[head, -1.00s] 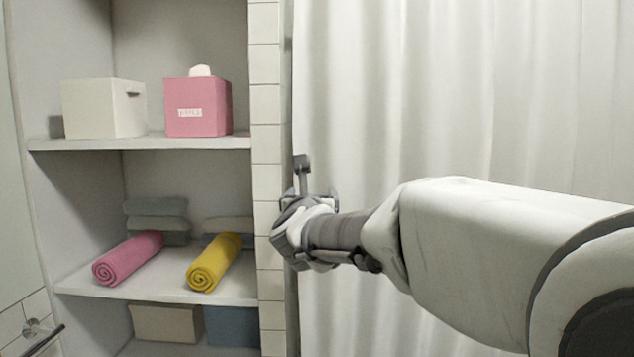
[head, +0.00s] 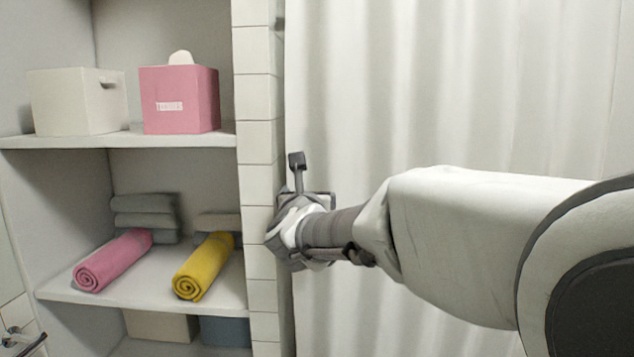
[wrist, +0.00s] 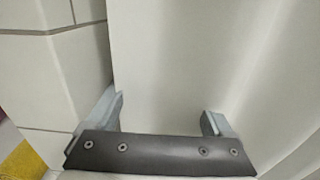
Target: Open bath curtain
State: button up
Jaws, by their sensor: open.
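The white bath curtain (head: 450,90) hangs in folds over the right part of the head view. Its left edge hangs along the tiled wall edge. My gripper (head: 298,175) is at that left edge, in front of the curtain. In the wrist view my gripper (wrist: 163,115) is open, its two fingers well apart. The curtain (wrist: 180,60) fills the space between and beyond the fingers, and the left finger is close to the tiled wall. I cannot tell whether either finger touches the curtain.
The tiled wall edge (head: 260,120) stands just left of my gripper. Left of it are shelves with a white box (head: 75,105), a pink box (head: 180,105), a rolled pink towel (head: 112,260) and a rolled yellow towel (head: 203,267). A metal bar (head: 32,343) is at lower left.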

jog(key=shift+w, duration=0.35)
grip_shut()
dwell(0.4)
